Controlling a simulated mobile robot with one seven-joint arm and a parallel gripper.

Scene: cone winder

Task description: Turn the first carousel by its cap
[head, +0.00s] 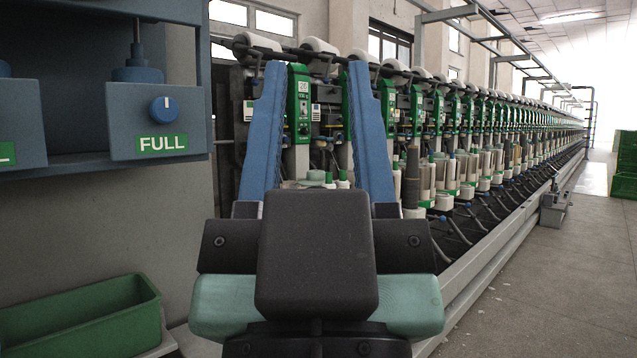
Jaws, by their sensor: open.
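The first carousel shows only in part between my fingers. I see its pale green cap (315,176) and small green-topped pieces (343,179) beside it. Its lower part is hidden behind the dark body of my gripper. My gripper (316,74) is open and empty, with its two long blue fingers well apart on either side of the cap in the picture. I cannot tell how far the fingertips are from the cap, and no contact shows.
The winder's row of green-fronted units (299,103) runs far back to the right. A grey carriage (555,205) stands by its rail. A blue-grey box marked FULL (160,122) hangs at the left above a green bin (85,318).

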